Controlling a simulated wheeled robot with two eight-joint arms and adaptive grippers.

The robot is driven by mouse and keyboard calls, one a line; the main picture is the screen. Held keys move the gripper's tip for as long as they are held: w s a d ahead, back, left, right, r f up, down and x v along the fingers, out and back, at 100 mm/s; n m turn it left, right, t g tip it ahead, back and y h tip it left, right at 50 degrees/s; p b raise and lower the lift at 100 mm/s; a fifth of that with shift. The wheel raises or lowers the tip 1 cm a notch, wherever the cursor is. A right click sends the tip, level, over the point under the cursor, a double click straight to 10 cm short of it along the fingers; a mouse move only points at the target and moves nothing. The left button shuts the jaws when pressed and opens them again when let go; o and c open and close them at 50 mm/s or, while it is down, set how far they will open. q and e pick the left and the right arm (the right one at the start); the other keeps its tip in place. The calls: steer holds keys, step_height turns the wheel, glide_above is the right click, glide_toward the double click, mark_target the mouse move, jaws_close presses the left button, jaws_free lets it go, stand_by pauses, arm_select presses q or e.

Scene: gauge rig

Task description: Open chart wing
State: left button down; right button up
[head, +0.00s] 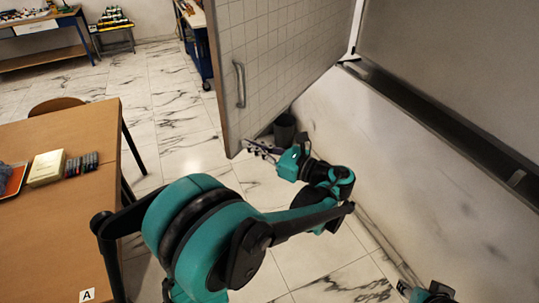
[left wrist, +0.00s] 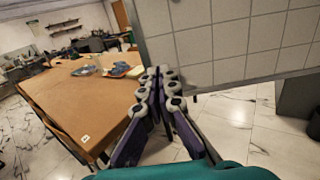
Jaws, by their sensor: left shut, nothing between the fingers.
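The chart wing (head: 285,50) is a pale panel with a square grid, standing upright at an angle to the big board on the right. A grey vertical bar handle (head: 240,84) sits near its left edge. My left gripper (head: 257,149) is shut and empty, low in front of the wing's lower edge and below the handle, not on it. In the left wrist view the closed fingertips (left wrist: 159,76) overlap the panel's lower left corner (left wrist: 215,50); contact cannot be told.
A brown table (head: 70,215) with a yellowish box (head: 47,168) and dark markers (head: 82,164) stands at left. A dark bin (head: 285,130) stands under the wing. The large board (head: 460,60) with a ledge fills the right. Marble floor (head: 180,130) is clear left of the wing.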

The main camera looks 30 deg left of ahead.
mark_target(234, 138)
arm_select(q)
steer(key=shift+w+a, duration=0.15)
steer(key=shift+a, duration=1.4)
